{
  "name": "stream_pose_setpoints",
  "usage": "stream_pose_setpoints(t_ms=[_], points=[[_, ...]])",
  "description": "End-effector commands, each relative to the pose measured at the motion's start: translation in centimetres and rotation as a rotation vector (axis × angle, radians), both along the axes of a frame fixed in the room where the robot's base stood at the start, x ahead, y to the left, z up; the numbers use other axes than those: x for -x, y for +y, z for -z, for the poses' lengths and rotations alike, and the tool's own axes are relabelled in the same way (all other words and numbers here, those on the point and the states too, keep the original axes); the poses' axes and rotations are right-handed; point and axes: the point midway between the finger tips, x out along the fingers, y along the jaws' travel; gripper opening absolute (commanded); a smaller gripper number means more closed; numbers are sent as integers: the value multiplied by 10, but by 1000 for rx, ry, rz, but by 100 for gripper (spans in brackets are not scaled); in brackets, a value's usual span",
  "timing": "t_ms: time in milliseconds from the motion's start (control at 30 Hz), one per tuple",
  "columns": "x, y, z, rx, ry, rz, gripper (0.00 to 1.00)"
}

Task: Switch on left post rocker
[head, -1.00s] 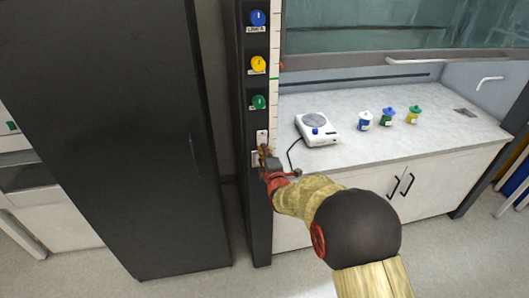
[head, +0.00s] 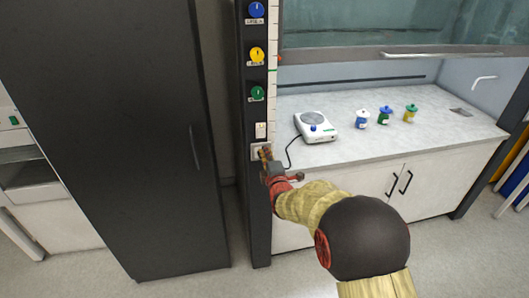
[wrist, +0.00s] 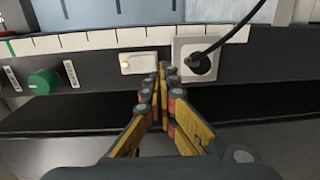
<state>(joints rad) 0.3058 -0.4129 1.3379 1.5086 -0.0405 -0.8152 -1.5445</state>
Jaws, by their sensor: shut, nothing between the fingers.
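The left post rocker (head: 261,130) is a small whitish switch plate on the dark post (head: 259,215), below the green knob. In the wrist view the rocker plate (wrist: 138,63) shows a small bright yellowish spot at its left end. My gripper (head: 265,153) is shut and empty, just below the rocker in the head view and in front of the socket. In the wrist view my closed fingertips (wrist: 165,68) lie between the rocker's right end and the socket; I cannot tell whether they touch anything.
A white socket (wrist: 195,58) with a black plug and cord is beside the rocker. Blue, yellow and green (head: 257,94) knobs are higher on the post. A dark cabinet (head: 110,130) stands left. A hotplate (head: 316,126) and several small bottles are on the bench right.

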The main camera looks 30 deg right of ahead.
Motion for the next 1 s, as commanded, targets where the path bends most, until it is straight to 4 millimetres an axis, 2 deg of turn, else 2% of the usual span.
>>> stream_pose_setpoints(t_ms=[33,500,700,1000], points=[[7,2,-4,1,-3,0,0],[76,21,5,1,-3,1,0],[85,24,7,1,-4,0,0],[85,24,8,1,-4,0,0]])
